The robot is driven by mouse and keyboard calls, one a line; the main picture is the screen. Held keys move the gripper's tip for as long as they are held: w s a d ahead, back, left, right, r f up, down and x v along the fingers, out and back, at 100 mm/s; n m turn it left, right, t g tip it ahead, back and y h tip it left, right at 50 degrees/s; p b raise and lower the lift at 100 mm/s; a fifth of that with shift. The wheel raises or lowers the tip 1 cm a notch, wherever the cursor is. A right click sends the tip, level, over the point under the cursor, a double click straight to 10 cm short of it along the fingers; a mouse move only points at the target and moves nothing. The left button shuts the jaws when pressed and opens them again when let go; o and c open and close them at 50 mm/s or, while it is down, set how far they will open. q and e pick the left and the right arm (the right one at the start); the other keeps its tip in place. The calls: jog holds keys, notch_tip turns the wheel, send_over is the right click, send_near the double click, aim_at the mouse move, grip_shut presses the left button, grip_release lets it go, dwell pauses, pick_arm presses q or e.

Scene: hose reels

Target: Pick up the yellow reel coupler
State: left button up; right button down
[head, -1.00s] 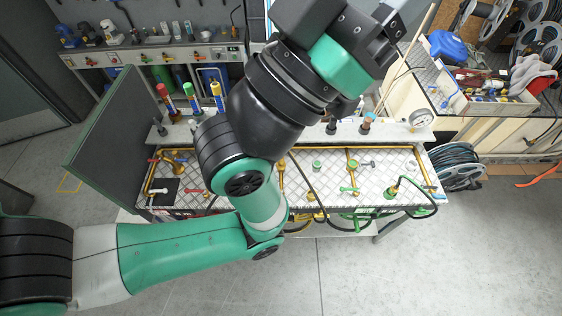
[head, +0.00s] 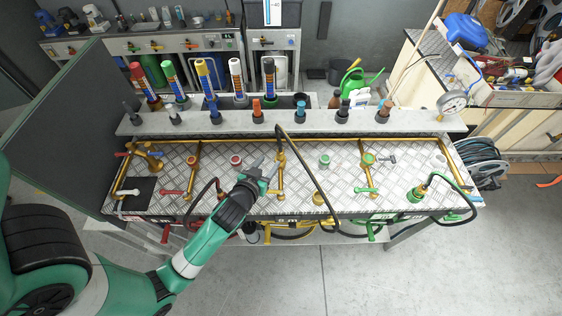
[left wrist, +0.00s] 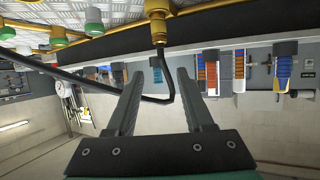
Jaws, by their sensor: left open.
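A small brass-yellow fitting (head: 318,198), which looks like the yellow reel coupler, is at the front part of the diamond-plate bench, by a dark hose. In the left wrist view a brass-yellow fitting (left wrist: 157,28) with a black hose on it shows at the top, beyond the fingertips; I cannot tell for sure that it is the same one. My left gripper (head: 262,171) is over the middle of the bench, left of the coupler, open and empty. Its two fingers (left wrist: 158,82) are spread apart in the left wrist view. My right gripper is not in view.
The dark hose (head: 307,172) arches across the bench just right of my left gripper. Brass pipes (head: 280,175) with valves stand on the bench (head: 232,180). A green coupler (head: 416,194) with its hose is at the right.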

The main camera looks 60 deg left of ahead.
aim_at(280, 147)
pick_arm(q)
jog(key=x, duration=0.6)
jog(key=shift+w+a+r, duration=0.15)
jog(key=shift+w+a, duration=0.1)
jog(key=shift+w, duration=0.1)
jog(key=b+x, duration=0.1)
jog(key=x, duration=0.4)
jog(key=shift+a, duration=0.2)
jog(key=shift+s, duration=0.1)
jog(key=shift+c, duration=0.3)
grip_shut()
